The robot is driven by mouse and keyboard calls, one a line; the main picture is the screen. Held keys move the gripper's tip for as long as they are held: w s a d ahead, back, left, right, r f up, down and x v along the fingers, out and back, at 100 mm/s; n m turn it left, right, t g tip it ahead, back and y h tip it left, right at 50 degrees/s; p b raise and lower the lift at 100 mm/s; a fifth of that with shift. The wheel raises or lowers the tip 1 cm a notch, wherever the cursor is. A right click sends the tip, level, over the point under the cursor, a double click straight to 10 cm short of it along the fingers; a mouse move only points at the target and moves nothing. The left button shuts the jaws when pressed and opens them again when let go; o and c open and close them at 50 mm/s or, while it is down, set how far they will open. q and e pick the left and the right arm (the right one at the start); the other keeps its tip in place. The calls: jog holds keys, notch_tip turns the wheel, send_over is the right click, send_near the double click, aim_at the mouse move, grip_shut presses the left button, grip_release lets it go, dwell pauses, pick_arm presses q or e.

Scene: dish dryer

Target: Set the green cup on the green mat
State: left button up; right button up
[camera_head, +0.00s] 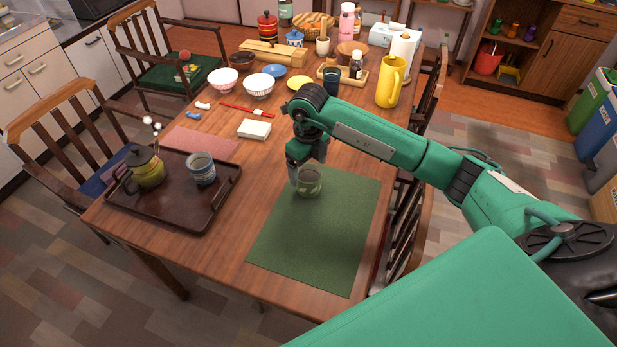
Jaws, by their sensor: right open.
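The green cup (309,181) stands upright on the upper part of the green mat (318,236), near its far edge. My right gripper (294,178) is directly above and beside the cup, at its left side. The gripper is open; one finger shows at the cup's left, and the other is not clear to see. I cannot tell whether a finger touches the cup. My left gripper is not in view.
A dark tray (180,219) with a teapot (146,167) and a blue-grey cup (201,168) lies at the left. A pink mat (203,144), a white box (254,130), bowls and a yellow pitcher (391,82) are farther back. The mat's near part is bare.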

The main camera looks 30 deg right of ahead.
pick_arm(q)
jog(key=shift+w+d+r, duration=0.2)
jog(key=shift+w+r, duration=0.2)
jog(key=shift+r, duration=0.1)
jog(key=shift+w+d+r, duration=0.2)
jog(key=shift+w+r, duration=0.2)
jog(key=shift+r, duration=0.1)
pick_arm(e)
notch_tip(320, 180, up, 6)
jog(key=shift+r, duration=0.2)
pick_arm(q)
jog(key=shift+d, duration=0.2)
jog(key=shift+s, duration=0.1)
